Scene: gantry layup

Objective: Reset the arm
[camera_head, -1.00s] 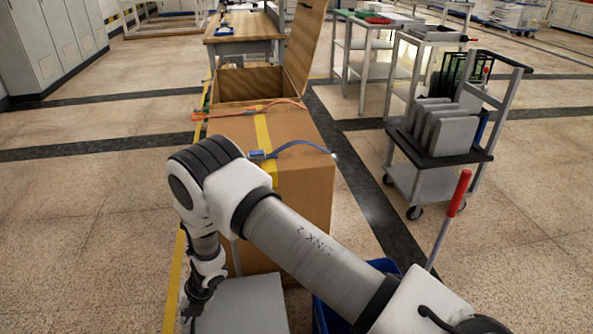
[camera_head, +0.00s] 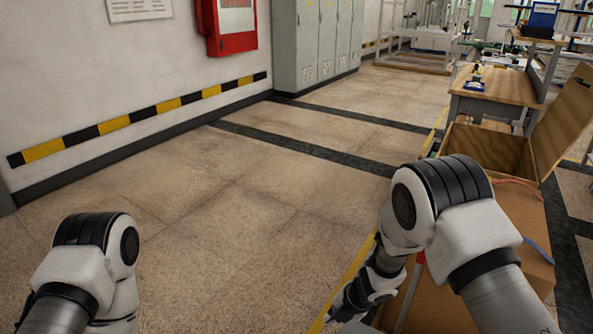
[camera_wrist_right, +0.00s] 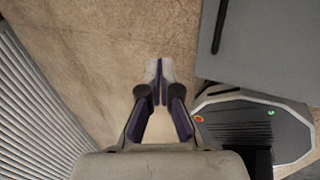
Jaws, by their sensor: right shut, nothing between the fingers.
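My right arm comes in at the lower right of the head view, bent at the elbow, with its right gripper (camera_head: 345,305) hanging low beside the cardboard box. In the right wrist view the fingers of the right gripper (camera_wrist_right: 158,72) meet at the tips, with nothing between them and bare floor beyond. My left arm shows at the bottom left of the head view only as a white and black joint and a link; its gripper is out of the picture.
A cardboard box (camera_head: 520,215) stands at the right, partly behind my right arm. An open wooden crate (camera_head: 490,147) and a wooden table (camera_head: 497,86) stand beyond it. A red wall cabinet (camera_head: 228,24) hangs at the back. The floor (camera_head: 250,220) between my arms is clear.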

